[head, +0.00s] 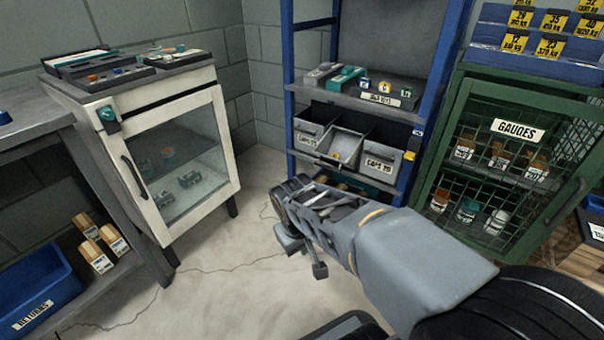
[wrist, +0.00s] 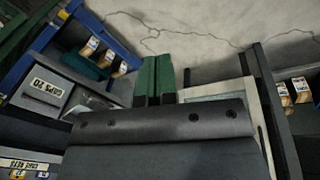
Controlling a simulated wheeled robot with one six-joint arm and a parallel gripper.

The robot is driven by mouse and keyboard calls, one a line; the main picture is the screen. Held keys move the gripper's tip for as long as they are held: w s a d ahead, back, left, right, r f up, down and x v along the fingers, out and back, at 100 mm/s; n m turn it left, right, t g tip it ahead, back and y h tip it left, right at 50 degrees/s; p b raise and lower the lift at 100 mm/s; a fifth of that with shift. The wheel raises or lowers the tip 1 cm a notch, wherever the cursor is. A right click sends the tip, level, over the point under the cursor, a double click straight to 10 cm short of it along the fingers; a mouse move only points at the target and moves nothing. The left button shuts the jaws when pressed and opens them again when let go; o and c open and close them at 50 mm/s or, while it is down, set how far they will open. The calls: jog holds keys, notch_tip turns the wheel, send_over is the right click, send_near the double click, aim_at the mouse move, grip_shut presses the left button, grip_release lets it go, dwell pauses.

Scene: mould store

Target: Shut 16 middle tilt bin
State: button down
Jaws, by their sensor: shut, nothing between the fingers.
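The middle tilt bin (head: 346,143) of the blue rack is tipped out at its top, with its light grey inside showing and a small yellow item in it. The bins on its left (head: 311,135) and right, marked CAPS 20 (head: 381,165), sit upright. In the wrist view, a grey bin that looks like the middle one (wrist: 92,101) is partly hidden behind my gripper's body. My gripper (wrist: 155,78) has its green fingers together with nothing between them. They are apart from the bin and extend over the floor. In the head view my arm is in front of the rack's lower part.
A white glass-door cabinet (head: 133,112) stands left of the rack. A green mesh GAUGES cabinet (head: 449,115) stands close on the right. The floor (head: 231,258) between is clear, with thin cracks.

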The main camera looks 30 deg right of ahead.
jog(key=w+d+f+n+g+h, duration=0.4)
jog(key=w+d+n+h, duration=0.45)
jog(key=d, duration=0.45)
jog(key=w+d+f+n+t+h, duration=0.2)
jog(key=w+f+n+t+h, duration=0.2)
jog(key=w+f+n+t, duration=0.4)
jog(key=w+d+f+n+t+h, duration=0.2)
jog(key=w+f+n+t+h, duration=0.35)
jog(key=w, duration=0.55)
jog(key=w+d+r+y+b, duration=0.1)
jog(key=w+d+r+b, duration=0.3)
jog(key=d, duration=0.5)
jog(key=shift+w+d+n+g+y+b, duration=0.35)
jog(key=shift+w+n+g+b, duration=0.1)
jog(key=shift+w+b, duration=0.25)
jog(key=shift+r, duration=0.15)
